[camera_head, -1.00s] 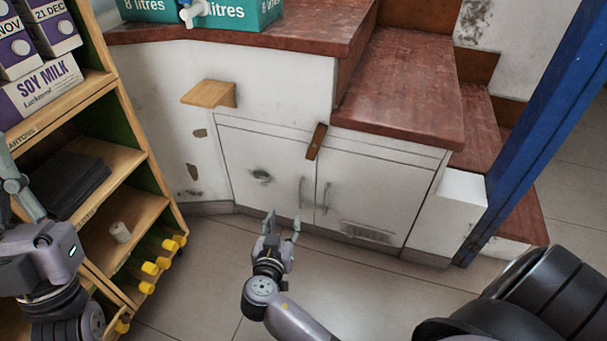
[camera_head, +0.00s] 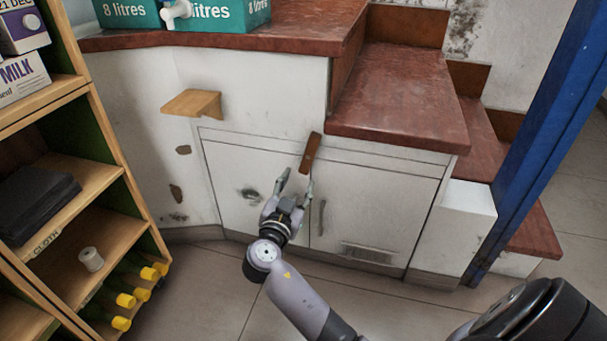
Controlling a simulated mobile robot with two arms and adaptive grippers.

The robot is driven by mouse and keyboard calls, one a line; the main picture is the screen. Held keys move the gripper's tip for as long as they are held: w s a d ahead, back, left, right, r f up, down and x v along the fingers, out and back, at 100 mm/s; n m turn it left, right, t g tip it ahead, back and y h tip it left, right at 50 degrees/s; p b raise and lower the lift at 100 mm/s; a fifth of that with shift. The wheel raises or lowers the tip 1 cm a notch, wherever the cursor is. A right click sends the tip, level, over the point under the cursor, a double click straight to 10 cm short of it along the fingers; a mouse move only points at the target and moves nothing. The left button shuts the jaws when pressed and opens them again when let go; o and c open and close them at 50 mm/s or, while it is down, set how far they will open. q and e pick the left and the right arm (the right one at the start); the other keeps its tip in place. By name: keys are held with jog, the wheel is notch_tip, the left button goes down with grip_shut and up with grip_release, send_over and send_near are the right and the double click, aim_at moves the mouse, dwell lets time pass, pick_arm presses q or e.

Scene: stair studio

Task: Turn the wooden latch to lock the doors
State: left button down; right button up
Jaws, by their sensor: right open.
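The wooden latch (camera_head: 310,152) is a small brown bar above the seam between two white cabinet doors. It stands near upright, its top tilted slightly right. The left door (camera_head: 226,170) and the right door (camera_head: 385,205) look closed under the red-brown steps. A dark handle shows on the right door; the left door's handle is hidden behind my gripper. My right gripper (camera_head: 296,178) is open and empty, in front of the doors just below the latch. Its fingertips point up, one left of the latch and one near its lower end; I cannot tell whether it touches. My left gripper is out of view.
A wooden shelf unit (camera_head: 120,150) with a folded black cloth and yellow-capped bottles stands at the left. A small wooden ledge (camera_head: 192,103) juts from the wall. A blue post (camera_head: 535,140) rises at the right. The tiled floor before the doors is clear.

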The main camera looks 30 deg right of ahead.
aim_at(305, 168)
jog(key=b+x, duration=0.1)
jog(key=x, duration=0.5)
jog(key=shift+c, duration=0.2)
grip_shut()
